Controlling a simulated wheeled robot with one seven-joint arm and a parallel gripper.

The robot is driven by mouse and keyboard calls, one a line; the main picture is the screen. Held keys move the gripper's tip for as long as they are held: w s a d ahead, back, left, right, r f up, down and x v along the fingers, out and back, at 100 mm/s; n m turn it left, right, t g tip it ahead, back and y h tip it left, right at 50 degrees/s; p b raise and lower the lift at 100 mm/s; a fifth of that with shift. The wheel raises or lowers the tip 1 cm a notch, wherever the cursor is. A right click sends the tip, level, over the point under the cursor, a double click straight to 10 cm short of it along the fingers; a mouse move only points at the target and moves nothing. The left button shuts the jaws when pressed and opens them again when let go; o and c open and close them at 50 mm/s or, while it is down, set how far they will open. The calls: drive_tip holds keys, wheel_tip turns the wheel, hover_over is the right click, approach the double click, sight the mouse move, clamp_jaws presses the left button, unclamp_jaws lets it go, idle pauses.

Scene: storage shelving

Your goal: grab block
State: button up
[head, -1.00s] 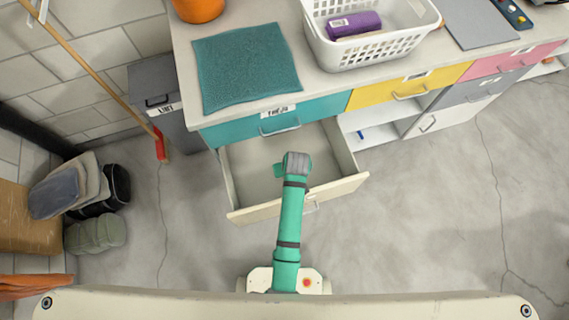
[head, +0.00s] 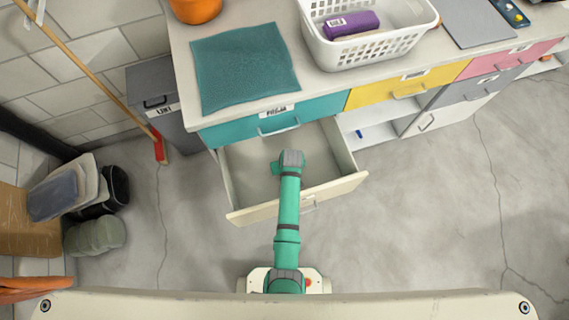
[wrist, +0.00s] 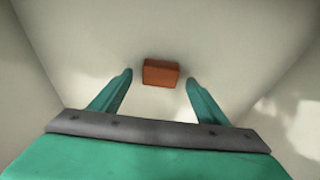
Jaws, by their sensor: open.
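In the wrist view a small orange-brown block (wrist: 161,72) lies on the pale drawer floor. My gripper (wrist: 159,80) is open, with its two green fingers pointing down into the drawer. The block shows between the fingertips, and neither finger appears to touch it. In the head view my green arm reaches over the open cream drawer (head: 240,170). The block and the fingers are hidden there behind my arm.
The pale drawer walls (wrist: 270,60) rise on both sides of my gripper. Above the drawer is a closed teal drawer (head: 325,108). The counter holds a teal cloth (head: 245,68) and a white basket (head: 375,48) with a purple item.

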drive_tip(key=shift+w+f, duration=0.15)
drive_tip(key=shift+f, duration=0.45)
drive_tip(key=c, duration=1.1)
drive_tip(key=shift+r, duration=0.1)
